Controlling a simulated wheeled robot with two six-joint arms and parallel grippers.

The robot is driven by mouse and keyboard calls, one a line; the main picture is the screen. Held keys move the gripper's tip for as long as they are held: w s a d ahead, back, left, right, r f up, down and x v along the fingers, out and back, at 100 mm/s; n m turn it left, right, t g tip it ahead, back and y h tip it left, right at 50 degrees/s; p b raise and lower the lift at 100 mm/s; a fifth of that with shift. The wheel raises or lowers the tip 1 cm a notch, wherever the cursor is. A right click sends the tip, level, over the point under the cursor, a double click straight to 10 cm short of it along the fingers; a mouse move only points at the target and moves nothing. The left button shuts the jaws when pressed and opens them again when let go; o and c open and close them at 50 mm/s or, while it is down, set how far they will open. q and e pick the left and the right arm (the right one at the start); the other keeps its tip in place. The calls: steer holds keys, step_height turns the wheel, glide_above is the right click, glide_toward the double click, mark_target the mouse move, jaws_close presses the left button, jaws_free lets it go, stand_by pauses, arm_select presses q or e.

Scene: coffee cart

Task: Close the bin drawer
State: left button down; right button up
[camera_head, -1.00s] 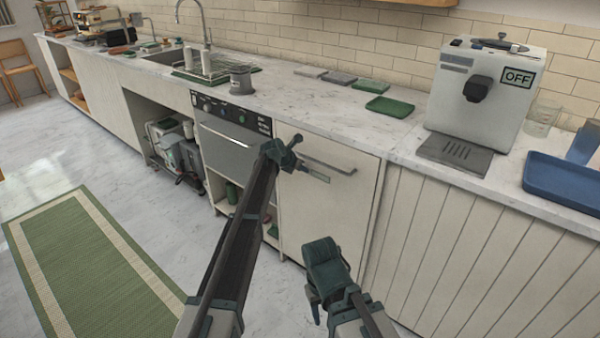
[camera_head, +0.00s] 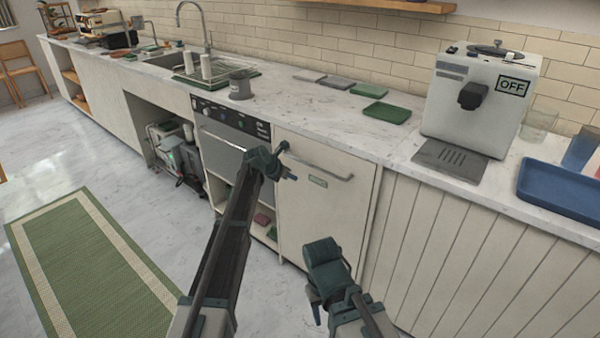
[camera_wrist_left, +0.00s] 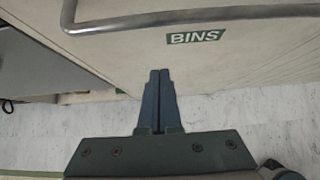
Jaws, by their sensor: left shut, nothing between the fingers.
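The bin drawer (camera_head: 335,225) is a cream cabinet front with a metal bar handle (camera_head: 325,165) and a small green label. In the left wrist view its front (camera_wrist_left: 125,55) carries a green "BINS" label (camera_wrist_left: 196,37) below the handle (camera_wrist_left: 190,16). The front looks about flush under the counter edge; any small gap is hidden. My left gripper (camera_head: 293,177) is shut and empty, in front of the drawer's upper left side. Its closed fingers (camera_wrist_left: 159,75) point toward the front in the wrist view. My right gripper (camera_head: 323,250) is low before the drawer; its jaw opening is unclear.
Left of the drawer are an oven-like appliance (camera_head: 222,155) and an open shelf (camera_head: 263,214) with small items. The counter (camera_head: 320,108) above holds green trays and a coffee machine (camera_head: 470,110). A green rug (camera_head: 85,265) lies on open floor at left.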

arm_select(q)
steer(key=p+v, duration=0.4)
steer(key=v, duration=0.3)
steer(key=s+d+f+m+g+y, duration=0.1)
steer(key=s+d+f+m+g, duration=0.15)
steer(key=s+m, duration=0.85)
steer(key=s+d+f+m+g+y, duration=0.25)
steer(key=s+m, duration=0.35)
steer(key=s, duration=0.8)
steer(key=s+a+f+m+g+y, duration=0.1)
steer(key=s+a+m+g+y, duration=0.2)
steer(key=s+m, duration=1.5)
step_height(320, 180, up, 15)
steer(key=s+n+p, duration=0.2)
steer(key=p, duration=1.3)
steer(key=shift+a+n+t, duration=0.25)
steer(key=shift+n+t, duration=0.15)
steer(key=shift+f, duration=0.15)
